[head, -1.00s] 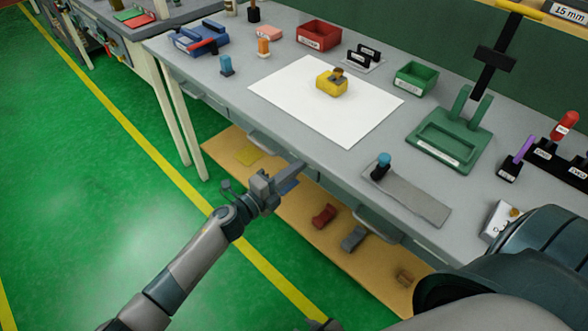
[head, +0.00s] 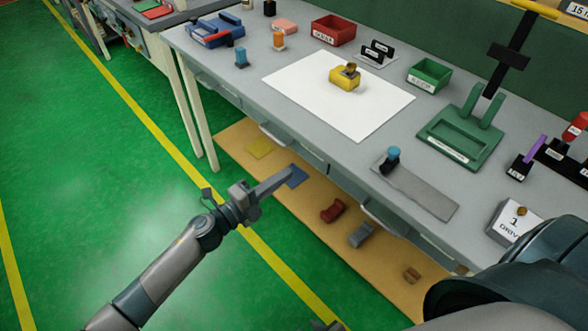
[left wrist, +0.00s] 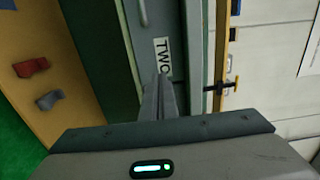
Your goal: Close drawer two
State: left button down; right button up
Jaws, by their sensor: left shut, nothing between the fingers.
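Drawer two (head: 312,160) is in the front of the grey workbench, below the top. The front looks about in line with the bench edge, with no open drawer box visible. My left gripper (head: 288,172) is shut and empty, pointing at the bench just in front of and below the drawer. Its fingers (left wrist: 158,90) point towards the label; a small gap shows in the head view. My right gripper is out of view.
Another drawer handle (head: 382,221) sticks out further right. A lower wooden shelf (head: 300,220) holds a red block (head: 332,210) and a grey block (head: 361,235). On the bench stand a yellow block (head: 344,80) and a green holder (head: 462,135). The green floor at left is clear.

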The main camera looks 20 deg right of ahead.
pick_arm(q)
jog(key=v, duration=0.5)
jog(key=shift+s+d+r, duration=0.1)
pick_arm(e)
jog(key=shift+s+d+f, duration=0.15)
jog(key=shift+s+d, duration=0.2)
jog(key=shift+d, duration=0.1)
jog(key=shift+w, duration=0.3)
pick_arm(q)
jog(key=w+a+f+n+t+y, duration=0.3)
jog(key=a+f+n+t+y, duration=0.3)
jog(key=a+f+n, duration=0.6)
jog(key=s+a+f+n+y, duration=0.2)
jog(key=a+f+n, duration=0.15)
jog(key=f, duration=0.35)
jog(key=s+a+f+n+y, duration=0.2)
jog(key=s+a+f+n, duration=0.1)
jog(key=f+n, duration=0.3)
jog(key=s+a+f+n+g+y, duration=0.1)
jog(key=s+a+f+n+y, duration=0.1)
jog(key=s+a+f, duration=0.3)
jog(key=s+a+f+n+g+y, duration=0.1)
jog(key=s+a+f+n+g, duration=0.1)
jog(key=s+a+f, duration=0.3)
jog(key=s+a+f+n+g+y, duration=0.2)
jog(key=s+a+f+n, duration=0.2)
jog(key=s+f, duration=0.7)
jog(key=s+a, duration=0.1)
jog(key=s, duration=0.3)
jog(key=shift+a+y, duration=0.3)
